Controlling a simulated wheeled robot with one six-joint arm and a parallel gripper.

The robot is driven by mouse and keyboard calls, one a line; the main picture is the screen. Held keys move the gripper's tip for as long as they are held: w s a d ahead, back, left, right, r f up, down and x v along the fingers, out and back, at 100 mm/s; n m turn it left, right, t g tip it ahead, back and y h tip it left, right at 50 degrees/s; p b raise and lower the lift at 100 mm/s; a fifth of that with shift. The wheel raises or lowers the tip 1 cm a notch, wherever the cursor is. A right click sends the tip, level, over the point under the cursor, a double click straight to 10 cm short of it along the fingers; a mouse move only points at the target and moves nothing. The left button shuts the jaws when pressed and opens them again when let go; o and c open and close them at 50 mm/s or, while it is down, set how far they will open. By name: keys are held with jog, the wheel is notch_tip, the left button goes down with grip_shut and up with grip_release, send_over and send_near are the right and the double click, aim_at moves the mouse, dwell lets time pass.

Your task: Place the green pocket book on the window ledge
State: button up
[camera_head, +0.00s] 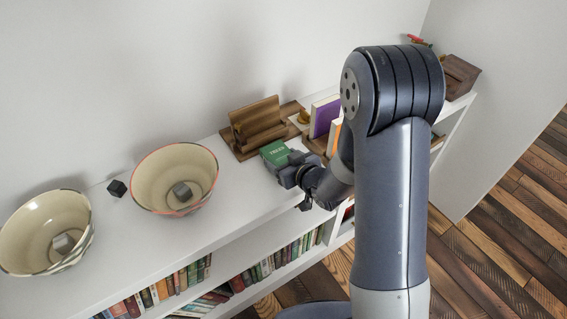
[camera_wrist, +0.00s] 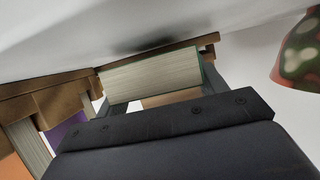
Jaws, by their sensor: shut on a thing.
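The green pocket book (camera_head: 275,153) is held by my gripper (camera_head: 284,165) above or at the white shelf top, just in front of a wooden stand. Its pale page edges (camera_wrist: 152,76) show in the wrist view between the two fingers of my gripper (camera_wrist: 155,88). My gripper is shut on the book. I cannot tell whether the book touches the surface below. No window shows, and I cannot identify a window ledge apart from the white shelf top (camera_head: 225,195).
A wooden stand (camera_head: 256,122) is close behind the book. A purple book (camera_head: 323,116) stands to the right. Books fill the shelves below.

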jog(key=shift+f, duration=0.55)
jog(key=shift+f, duration=0.15)
jog(key=o, duration=1)
jog(key=shift+o, duration=0.2)
